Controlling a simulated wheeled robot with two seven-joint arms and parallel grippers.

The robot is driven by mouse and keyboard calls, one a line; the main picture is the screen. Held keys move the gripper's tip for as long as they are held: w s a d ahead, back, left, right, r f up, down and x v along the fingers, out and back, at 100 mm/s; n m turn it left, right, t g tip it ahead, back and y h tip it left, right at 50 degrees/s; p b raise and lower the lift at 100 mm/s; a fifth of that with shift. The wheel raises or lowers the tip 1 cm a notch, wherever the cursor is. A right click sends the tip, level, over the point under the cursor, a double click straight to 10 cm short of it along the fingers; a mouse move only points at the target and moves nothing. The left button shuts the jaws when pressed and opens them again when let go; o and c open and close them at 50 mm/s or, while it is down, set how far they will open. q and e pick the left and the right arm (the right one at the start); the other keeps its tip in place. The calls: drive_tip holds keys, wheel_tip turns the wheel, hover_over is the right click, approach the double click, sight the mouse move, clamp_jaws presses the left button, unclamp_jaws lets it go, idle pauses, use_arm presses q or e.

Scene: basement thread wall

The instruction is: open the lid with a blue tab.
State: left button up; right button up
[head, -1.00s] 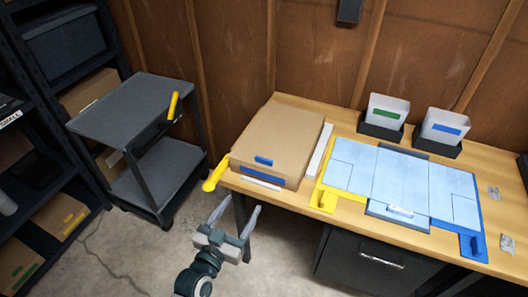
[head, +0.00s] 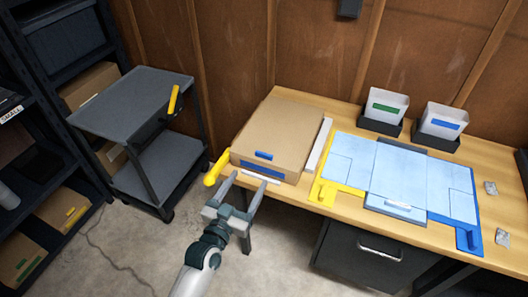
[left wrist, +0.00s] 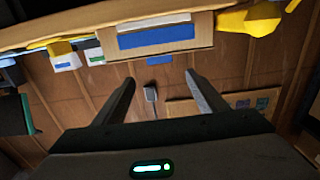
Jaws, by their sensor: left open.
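A closed brown cardboard box (head: 282,131) sits at the left end of the wooden table. A small blue tab (head: 264,155) sticks out at the front edge of its lid, above a wider blue label (head: 262,168) on the front face. My left gripper (head: 240,186) is open and empty, in front of and below the box front, apart from the tab. In the left wrist view the picture is upside down: the blue tab (left wrist: 160,58) and label (left wrist: 155,37) show ahead of the open left gripper (left wrist: 159,77). My right gripper is not in view.
A yellow handle-like piece (head: 217,167) juts out by the box's left front corner. A white strip (head: 319,145) lies right of the box, then pale blue panels (head: 400,177). Two bins stand behind. A grey cart (head: 132,101) stands left. Floor in front is clear.

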sight(264, 153)
use_arm(q)
drive_tip(key=p+x, duration=0.2)
drive_tip(key=x, duration=1.1)
drive_tip(key=c, duration=1.5)
drive_tip(key=shift+w+r, duration=0.1)
